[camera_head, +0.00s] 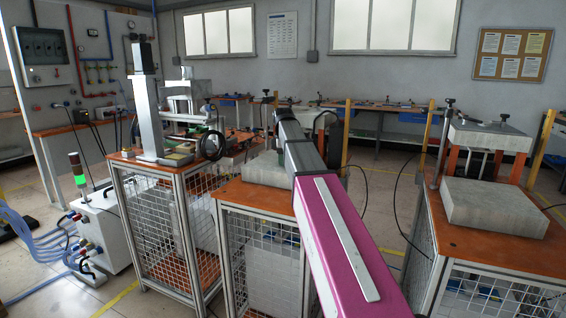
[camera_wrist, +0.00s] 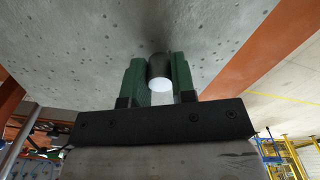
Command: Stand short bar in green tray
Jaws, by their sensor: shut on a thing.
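My gripper (camera_wrist: 159,70) has two green fingers, closed on the short bar (camera_wrist: 160,72) in the wrist view. The bar is a small dark cylinder with a bright, pale round end facing the camera. A grey pitted surface (camera_wrist: 80,45) fills the view behind the bar; I cannot tell whether the bar touches it. In the head view my pink and grey arm hides the gripper and the bar. I cannot make out the green tray in either view.
A grey block (camera_head: 262,170) sits on the middle orange-topped bench (camera_head: 245,193), beside my arm. The right bench (camera_head: 440,220) carries another grey block (camera_head: 495,207) and a press frame. The left bench (camera_head: 135,172) holds a column device (camera_head: 147,110). Floor shows between the benches.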

